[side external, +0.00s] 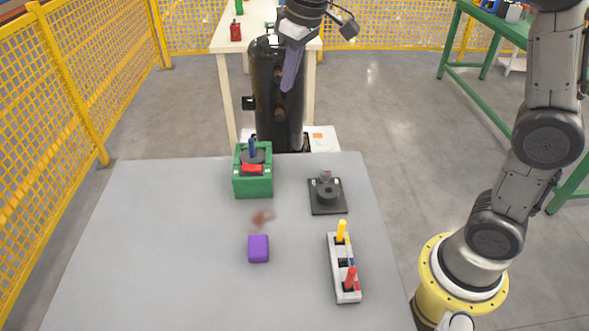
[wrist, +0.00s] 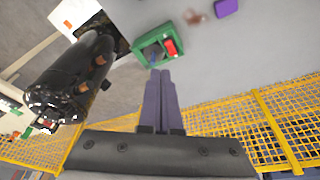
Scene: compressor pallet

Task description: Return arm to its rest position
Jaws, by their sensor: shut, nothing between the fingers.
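My gripper (side external: 288,88) is shut and empty, with its purple-grey fingers pointing down, high up at the top middle of the side external view. It appears in front of the black upright tank (side external: 265,120). In the wrist view my gripper's fingers (wrist: 161,75) lie together with nothing between them. The tank (wrist: 75,82) is at the left there, apart from the fingers. The green box (side external: 253,185) on the table holds a blue-topped black part and a red part. In the wrist view the green box (wrist: 143,44) is just beyond the fingertips.
The grey table (side external: 140,240) carries a purple block (side external: 258,248), a dark square base with a round part (side external: 327,200), and a rack (side external: 345,285) with yellow and red handles. A reddish-brown blurred patch lies near the block. Yellow mesh fencing (side external: 70,90) stands left and behind.

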